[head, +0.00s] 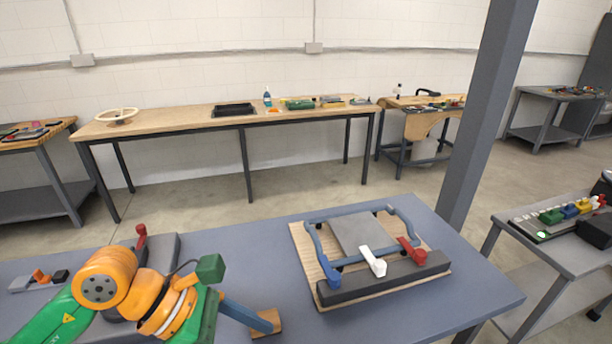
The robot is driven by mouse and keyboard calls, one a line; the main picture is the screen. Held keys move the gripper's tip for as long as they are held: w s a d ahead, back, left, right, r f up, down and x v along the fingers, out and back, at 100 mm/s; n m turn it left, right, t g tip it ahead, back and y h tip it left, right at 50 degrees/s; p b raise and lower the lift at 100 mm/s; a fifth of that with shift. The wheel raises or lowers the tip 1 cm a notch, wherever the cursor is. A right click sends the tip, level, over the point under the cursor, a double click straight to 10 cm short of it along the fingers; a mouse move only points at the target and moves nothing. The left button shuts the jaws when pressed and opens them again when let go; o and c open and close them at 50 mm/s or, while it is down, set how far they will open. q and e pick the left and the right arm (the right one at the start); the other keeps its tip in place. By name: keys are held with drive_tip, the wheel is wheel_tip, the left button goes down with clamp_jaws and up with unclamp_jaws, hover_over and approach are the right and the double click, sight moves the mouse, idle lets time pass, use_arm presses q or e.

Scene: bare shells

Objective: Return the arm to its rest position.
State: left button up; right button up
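My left arm (105,285), green and orange, comes in from the lower left and reaches over the blue-grey table (430,230). Its wrist end points down and right at the lower edge of the picture. A dark green block (210,268) sits at the wrist. A blue bar (243,314) slants from beside the wrist to a small wooden block (268,322); I cannot tell whether it belongs to the gripper. The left gripper's fingertips cannot be made out, nor whether they hold anything. My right arm and gripper are out of view.
A wooden board (305,255) with a grey plate, blue rails, and red, white and blue levers lies right of the arm. A dark grey block with a red lever (141,236) is behind the arm. A grey post (487,110) stands beyond the table.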

use_arm(q)
drive_tip(key=s+d+r+n+h, duration=0.3)
drive_tip(key=d+r+n+h, duration=0.1)
drive_tip(key=d+r+h, duration=0.7)
drive_tip(key=w+a+r+n+t+y, duration=0.1)
drive_tip(key=w+a+r+n+t, duration=0.25)
drive_tip(key=n+t, duration=0.5)
drive_tip(key=w+a+r+n+t, duration=0.2)
drive_tip(key=w+a+n+t, duration=0.4)
drive_tip(key=n, duration=0.4)
drive_tip(key=w+a+f+n+t+y, duration=0.45)
drive_tip(key=n+t+y, duration=0.25)
drive_tip(key=n+y, duration=0.4)
drive_tip(key=s+a+f+n+g+y, duration=0.1)
drive_tip(key=a+f+n+g+y, duration=0.3)
drive_tip(key=f, duration=0.4)
drive_tip(key=a+f+n+g+y, duration=0.2)
drive_tip(key=a+f+n+y, duration=0.2)
drive_tip(key=f+n, duration=0.35)
drive_tip(key=s+f+n+g, duration=0.4)
drive_tip(key=s+f+g, duration=0.8)
drive_tip(key=s+f, duration=0.65)
drive_tip(key=s+f+g+b, duration=0.25)
drive_tip(key=f+b, duration=0.35)
drive_tip(key=f, duration=1.6)
drive_tip(key=s+a+f+b, duration=0.1)
drive_tip(key=s+f+b, duration=0.3)
drive_tip(key=s+f, duration=0.9)
drive_tip(key=shift+a+f, duration=0.15)
drive_tip(key=shift+f, duration=0.75)
